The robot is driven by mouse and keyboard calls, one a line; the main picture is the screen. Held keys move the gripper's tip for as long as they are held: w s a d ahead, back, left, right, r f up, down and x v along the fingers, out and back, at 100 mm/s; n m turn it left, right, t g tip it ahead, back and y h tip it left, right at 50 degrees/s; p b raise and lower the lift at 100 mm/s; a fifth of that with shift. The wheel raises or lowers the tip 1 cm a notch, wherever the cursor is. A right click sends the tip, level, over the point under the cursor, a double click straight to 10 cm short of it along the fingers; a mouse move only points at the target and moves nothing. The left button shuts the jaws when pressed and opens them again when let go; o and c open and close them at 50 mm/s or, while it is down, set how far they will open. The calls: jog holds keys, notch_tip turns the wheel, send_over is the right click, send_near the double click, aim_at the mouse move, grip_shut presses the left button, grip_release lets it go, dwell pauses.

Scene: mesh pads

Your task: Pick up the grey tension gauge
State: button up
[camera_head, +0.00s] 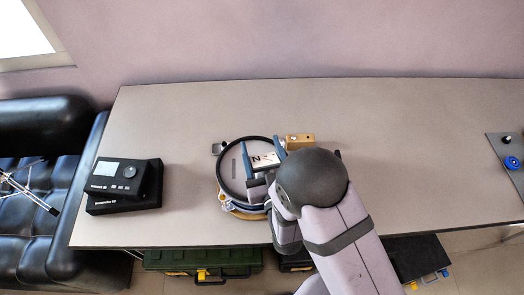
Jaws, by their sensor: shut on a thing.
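The grey tension gauge (265,161) shows as a small pale block with a dark "N" mark, over the round mesh pad. My gripper (263,150) has one blue-grey finger on each side of it and is shut on it. My wrist and arm hide the right side of the pad and part of the gauge's near side. I cannot tell whether the gauge touches the mesh.
A round dark-rimmed pad (221,183) lies under the gripper. A brass-coloured block (301,141) sits just right of it, a small grey piece (218,148) at its upper left. Black stacked devices (123,184) stand at the left. The table's right half (430,150) is mostly clear.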

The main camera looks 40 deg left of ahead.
notch_tip(320, 180, up, 10)
jog(key=b, duration=0.1)
dwell(0.6)
jog(key=s+r+n+g+y, duration=0.1)
jog(key=s+r+g, duration=0.1)
jog(key=s+r, duration=0.35)
jog(key=w+d+f+m+t+h, duration=0.25)
jog(key=w+d+f, duration=0.25)
jog(key=w+d, duration=0.45)
jog(key=w+d+f+m+t+h, duration=0.2)
jog(key=w+d+f+t+h, duration=0.15)
jog(key=w+d, duration=0.6)
jog(key=w+d+f+m+t+h, duration=0.1)
jog(key=w+d+f+m+h, duration=0.1)
jog(key=d, duration=0.7)
jog(key=w+d+f+m+t+h, duration=0.1)
jog(key=w+d+f+m+h, duration=0.2)
jog(key=d, duration=0.6)
jog(key=w+d+f+m+t+h+p, duration=0.1)
jog(key=d+h, duration=0.4)
jog(key=d, duration=0.5)
jog(key=shift+w+f+m+t, duration=0.5)
jog(key=shift+w+f+m, duration=0.2)
jog(key=shift+f+m, duration=0.2)
